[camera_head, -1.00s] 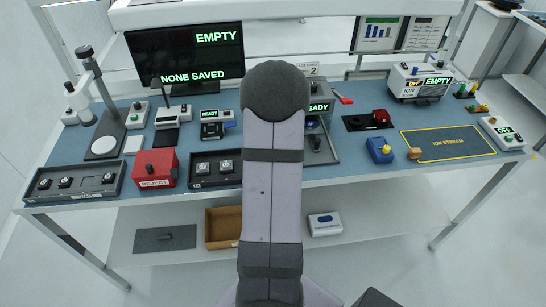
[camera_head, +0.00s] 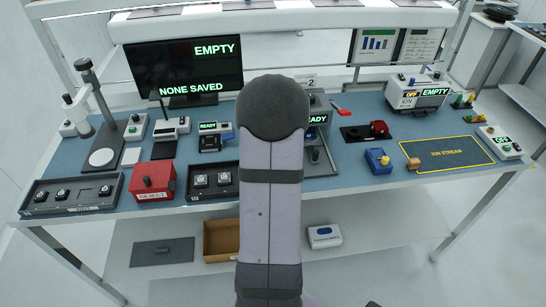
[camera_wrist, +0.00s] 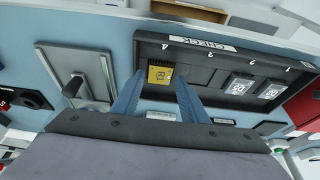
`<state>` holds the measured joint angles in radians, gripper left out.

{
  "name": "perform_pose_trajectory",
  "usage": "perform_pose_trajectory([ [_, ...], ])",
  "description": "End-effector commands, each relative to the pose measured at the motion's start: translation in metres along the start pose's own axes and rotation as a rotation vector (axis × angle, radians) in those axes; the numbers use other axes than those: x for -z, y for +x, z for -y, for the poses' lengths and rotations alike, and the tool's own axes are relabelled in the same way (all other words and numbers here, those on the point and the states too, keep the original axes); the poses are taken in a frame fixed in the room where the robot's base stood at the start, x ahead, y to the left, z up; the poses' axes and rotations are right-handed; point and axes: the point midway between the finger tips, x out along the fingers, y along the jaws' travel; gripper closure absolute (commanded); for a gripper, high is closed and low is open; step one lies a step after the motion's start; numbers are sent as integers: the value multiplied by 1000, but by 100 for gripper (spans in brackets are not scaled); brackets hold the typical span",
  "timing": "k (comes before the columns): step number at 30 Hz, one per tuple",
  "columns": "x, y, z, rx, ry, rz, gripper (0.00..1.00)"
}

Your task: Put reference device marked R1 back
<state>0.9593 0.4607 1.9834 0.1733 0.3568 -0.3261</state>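Reference device R1 (camera_wrist: 161,74), with a yellow face, sits at the end slot of the dark CHECK tray (camera_wrist: 205,55) in the wrist view. My gripper (camera_wrist: 159,79) is over that slot, its two blue fingers on either side of R1. The fingers look spread slightly wider than the device, though contact is hard to judge. Two white-faced devices, (camera_wrist: 239,85) and (camera_wrist: 271,90), stand in the other slots. In the head view the tray (camera_head: 212,196) shows two devices; my arm hides its right part and my gripper.
A red reject box (camera_head: 153,183) and another dark tray (camera_head: 72,207) with several devices stand left of the CHECK tray. A grey plate with a dark handle (camera_wrist: 80,75) lies close beside the tray in the wrist view. A blue box (camera_head: 378,161) stands to the right.

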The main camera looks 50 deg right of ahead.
Motion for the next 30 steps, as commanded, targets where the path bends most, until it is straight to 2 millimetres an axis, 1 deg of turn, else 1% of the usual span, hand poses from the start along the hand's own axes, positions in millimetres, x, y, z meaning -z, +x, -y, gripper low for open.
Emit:
perform_pose_trajectory([
  [12,0,-62,-1,-2,1,-4,60],
  [18,0,-88,0,-1,1,-3,60],
  [24,0,-100,0,-1,0,-1,60],
  [30,-1,-102,0,-1,1,1,60],
])
